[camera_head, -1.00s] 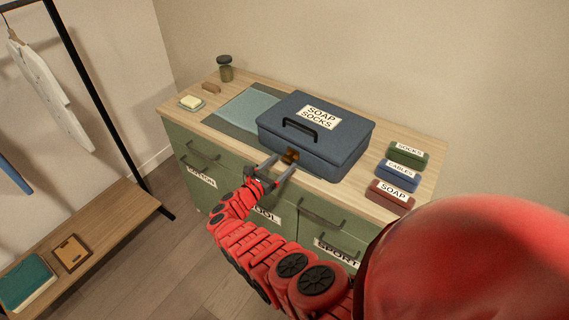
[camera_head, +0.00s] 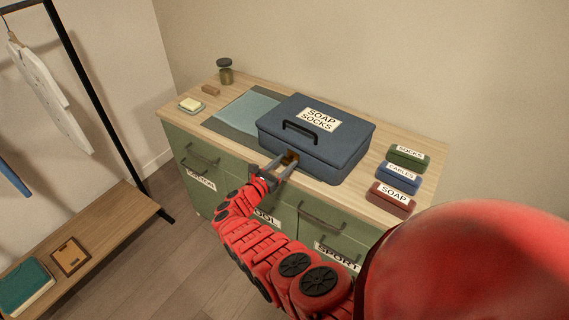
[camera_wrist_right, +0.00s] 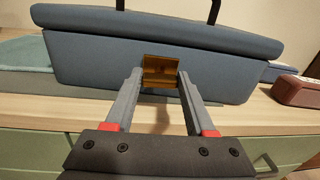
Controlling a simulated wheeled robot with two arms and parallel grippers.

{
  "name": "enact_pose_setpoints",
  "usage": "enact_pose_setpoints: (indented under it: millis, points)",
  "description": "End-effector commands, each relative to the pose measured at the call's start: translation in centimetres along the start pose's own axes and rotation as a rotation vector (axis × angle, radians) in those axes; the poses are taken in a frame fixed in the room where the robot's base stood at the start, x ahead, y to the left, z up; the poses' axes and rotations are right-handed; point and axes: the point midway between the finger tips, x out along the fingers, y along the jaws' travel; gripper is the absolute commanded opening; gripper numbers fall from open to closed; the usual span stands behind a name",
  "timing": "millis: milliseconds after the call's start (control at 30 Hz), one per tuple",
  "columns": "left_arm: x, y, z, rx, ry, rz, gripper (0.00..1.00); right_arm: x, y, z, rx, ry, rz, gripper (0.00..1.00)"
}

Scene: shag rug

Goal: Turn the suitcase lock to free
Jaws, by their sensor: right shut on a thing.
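The blue suitcase (camera_head: 320,135) lies closed on the dresser top, its black handle and a "SOAP SOCKS" label on the lid. Its brass lock (camera_wrist_right: 161,72) sits on the front face; it also shows in the head view (camera_head: 290,157). My right gripper (camera_head: 283,160) reaches the front of the case, and its fingers are shut on the brass lock, one on each side. In the right wrist view the fingertips (camera_wrist_right: 160,80) flank the lock's edges. Whether the lock is set to free cannot be read. My left gripper is not in view.
Green, blue and red labelled boxes (camera_head: 399,176) stand right of the suitcase. A soap dish (camera_head: 191,105), a small brown block (camera_head: 210,90) and a dark-lidded jar (camera_head: 225,71) stand at the left. The dresser's handled drawers (camera_head: 215,185) face my arm.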

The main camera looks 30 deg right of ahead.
Motion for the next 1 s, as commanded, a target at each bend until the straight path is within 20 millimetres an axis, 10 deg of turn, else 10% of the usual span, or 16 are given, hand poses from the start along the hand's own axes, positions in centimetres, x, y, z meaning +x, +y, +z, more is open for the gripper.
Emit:
enact_pose_setpoints:
  millis: [467, 500, 600, 1000]
  points:
    - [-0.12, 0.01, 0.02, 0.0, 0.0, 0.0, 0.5, -0.01, -0.07, -0.02, 0.065, 0.001, -0.001, 0.0]
    - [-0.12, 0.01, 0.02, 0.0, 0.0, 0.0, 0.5, -0.01, -0.07, -0.02, 0.065, 0.001, -0.001, 0.62]
    - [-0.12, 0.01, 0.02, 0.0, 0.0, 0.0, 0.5, -0.01, -0.06, -0.01, 0.065, 0.001, -0.001, 0.8]
    - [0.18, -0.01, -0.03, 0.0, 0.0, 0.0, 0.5, -0.55, 0.02, 0.1, 0.064, 0.001, 0.001, 0.85]
